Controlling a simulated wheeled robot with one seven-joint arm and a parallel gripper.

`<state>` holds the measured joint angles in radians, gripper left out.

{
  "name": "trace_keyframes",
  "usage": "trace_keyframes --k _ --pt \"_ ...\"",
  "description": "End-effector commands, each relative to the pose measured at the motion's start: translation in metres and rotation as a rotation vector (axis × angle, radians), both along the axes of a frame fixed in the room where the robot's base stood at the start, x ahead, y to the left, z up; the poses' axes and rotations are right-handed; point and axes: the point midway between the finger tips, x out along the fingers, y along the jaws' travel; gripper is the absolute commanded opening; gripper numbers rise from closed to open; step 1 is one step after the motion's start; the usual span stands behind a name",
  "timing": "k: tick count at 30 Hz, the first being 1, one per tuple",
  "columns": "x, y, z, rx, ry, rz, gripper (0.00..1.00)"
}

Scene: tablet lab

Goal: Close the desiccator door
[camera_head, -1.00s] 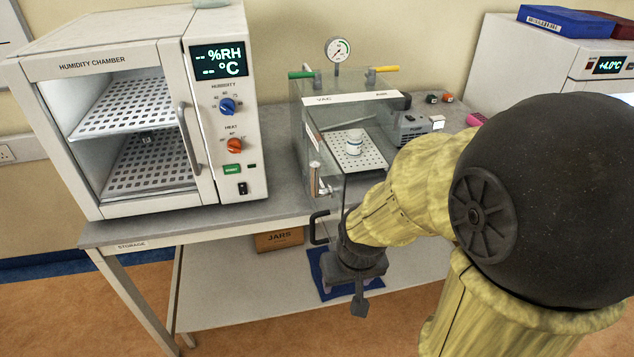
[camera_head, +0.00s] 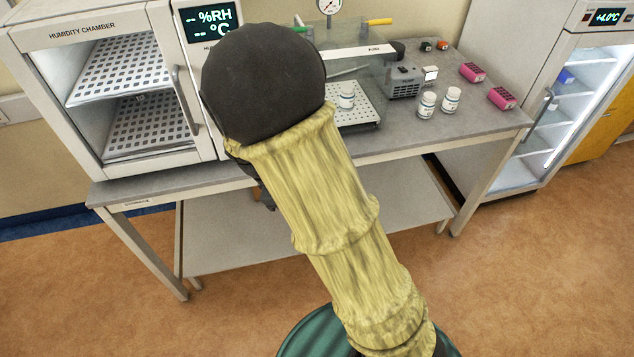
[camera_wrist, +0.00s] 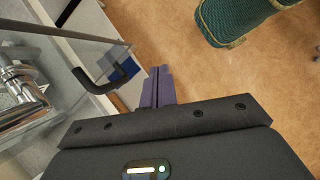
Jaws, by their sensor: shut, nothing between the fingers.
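The desiccator (camera_head: 352,49) is a clear box on the bench with a pressure gauge (camera_head: 328,6) on top. My arm hides its left and front in the head view. A white jar (camera_head: 347,96) stands on its perforated shelf (camera_head: 366,121). In the wrist view, the clear door panel (camera_wrist: 60,48) crosses the left side, with a black bar handle (camera_wrist: 93,79) near its end. My gripper (camera_wrist: 158,84) is shut and empty, just right of the handle, apparently apart from it. The head view hides the fingers, and the door's opening angle is unclear there.
A humidity chamber (camera_head: 84,28) stands at left on the bench. A grey pump (camera_head: 404,82), two white jars (camera_head: 427,104) and pink racks (camera_head: 472,72) are right of the desiccator. A lit glass-door fridge (camera_head: 560,110) stands at far right. The floor in front is clear.

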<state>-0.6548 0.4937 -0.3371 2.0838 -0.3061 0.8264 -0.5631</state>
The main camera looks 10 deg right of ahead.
Motion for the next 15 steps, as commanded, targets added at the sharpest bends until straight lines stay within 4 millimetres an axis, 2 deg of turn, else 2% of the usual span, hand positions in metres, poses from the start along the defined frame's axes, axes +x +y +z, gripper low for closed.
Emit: trace_keyframes --k 1,7,10,15 --pt "0.007 0.012 0.01 -0.059 0.034 0.091 0.0" --pt "0.028 0.045 0.029 -0.274 0.144 0.372 0.0" --pt "0.032 0.054 0.034 -0.33 0.17 0.436 0.0" --pt "0.033 0.056 0.034 -0.346 0.178 0.451 0.0"
